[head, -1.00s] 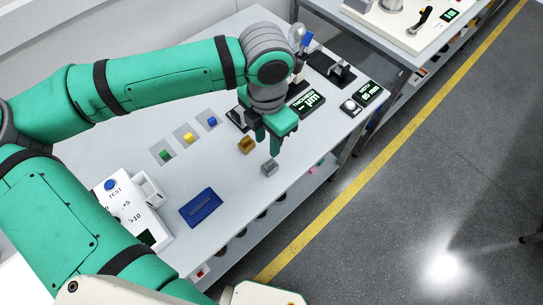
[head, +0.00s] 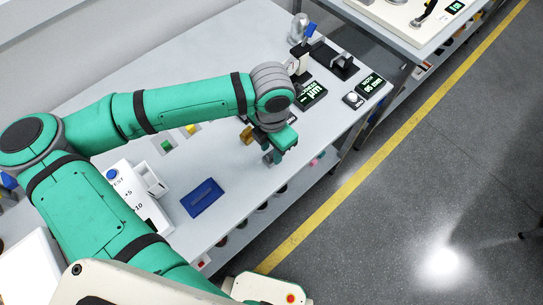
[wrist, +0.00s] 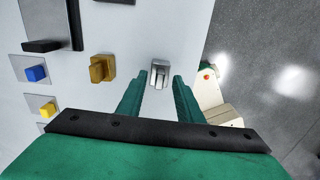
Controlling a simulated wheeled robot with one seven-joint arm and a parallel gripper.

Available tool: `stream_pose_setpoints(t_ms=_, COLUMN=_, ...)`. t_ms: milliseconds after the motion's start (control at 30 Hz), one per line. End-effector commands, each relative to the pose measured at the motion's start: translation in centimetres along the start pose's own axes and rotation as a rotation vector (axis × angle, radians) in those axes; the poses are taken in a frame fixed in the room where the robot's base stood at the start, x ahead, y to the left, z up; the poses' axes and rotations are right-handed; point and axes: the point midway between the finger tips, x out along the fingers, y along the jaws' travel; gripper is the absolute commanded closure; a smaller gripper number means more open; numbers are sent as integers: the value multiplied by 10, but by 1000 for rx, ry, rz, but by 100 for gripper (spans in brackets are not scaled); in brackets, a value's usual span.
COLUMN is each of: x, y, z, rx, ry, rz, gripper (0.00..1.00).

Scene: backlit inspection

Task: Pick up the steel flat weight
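The steel flat weight (wrist: 160,74) is a small grey metal block on the grey bench top. In the wrist view it lies just ahead of and between the tips of my gripper's two green fingers (wrist: 158,84). The fingers are spread, with a gap on each side of the weight, and nothing is held. In the head view my gripper (head: 275,154) hangs low over the bench near the front edge and largely hides the weight.
A brass block (wrist: 102,68) stands left of the weight. Blue (wrist: 36,73) and yellow (wrist: 47,109) pieces sit on grey pads farther left. A blue tray (head: 203,197) lies nearer on the bench. Displays (head: 312,94) stand behind. The bench's front edge is close.

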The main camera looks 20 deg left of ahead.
Motion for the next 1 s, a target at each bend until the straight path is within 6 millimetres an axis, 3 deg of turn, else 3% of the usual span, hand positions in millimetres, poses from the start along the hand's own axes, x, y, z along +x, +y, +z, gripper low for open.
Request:
stream_pose_setpoints(t_ms=100, x=0, y=0, z=0, rx=0, ry=0, rz=0, gripper=67)
stream_pose_setpoints(t_ms=267, x=0, y=0, z=0, rx=0, ry=0, rz=0, gripper=100)
stream_pose_setpoints(t_ms=1000, x=-1, y=0, z=0, rx=0, ry=-1, rz=0, gripper=100)
